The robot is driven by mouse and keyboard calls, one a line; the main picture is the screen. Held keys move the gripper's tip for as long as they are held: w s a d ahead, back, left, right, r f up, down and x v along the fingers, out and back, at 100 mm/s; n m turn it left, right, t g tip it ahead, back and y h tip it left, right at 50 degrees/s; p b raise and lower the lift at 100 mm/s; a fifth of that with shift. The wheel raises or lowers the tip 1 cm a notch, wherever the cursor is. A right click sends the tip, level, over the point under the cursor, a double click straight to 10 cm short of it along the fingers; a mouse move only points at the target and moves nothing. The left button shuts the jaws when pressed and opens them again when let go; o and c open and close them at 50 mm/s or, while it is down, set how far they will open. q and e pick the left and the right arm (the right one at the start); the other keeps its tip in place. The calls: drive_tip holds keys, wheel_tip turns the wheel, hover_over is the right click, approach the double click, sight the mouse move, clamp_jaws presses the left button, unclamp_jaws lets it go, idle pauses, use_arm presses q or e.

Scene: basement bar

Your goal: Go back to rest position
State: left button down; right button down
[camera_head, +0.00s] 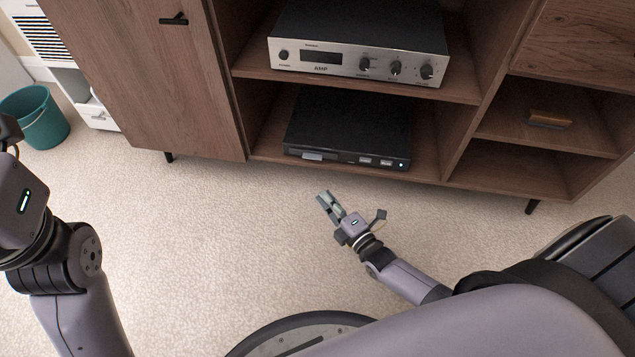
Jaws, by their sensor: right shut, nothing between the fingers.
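My right gripper (329,204) is shut and empty. It hangs over the carpet in front of the wooden cabinet, below the lower middle shelf, apart from the furniture. My right arm reaches in from the lower right to it. My left arm comes in along the left edge. Its gripper is cut off or outside the picture, so its fingers do not show.
A wooden cabinet (165,80) spans the top. Its shelves hold a silver amplifier (350,62), a black media box (350,128) and a small brown block (549,119). A teal bucket (45,128) stands at the far left. The carpet (220,240) between my arms is clear.

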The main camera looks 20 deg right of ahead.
drive_tip(key=shift+s+d, duration=0.15)
drive_tip(key=shift+s, duration=0.6)
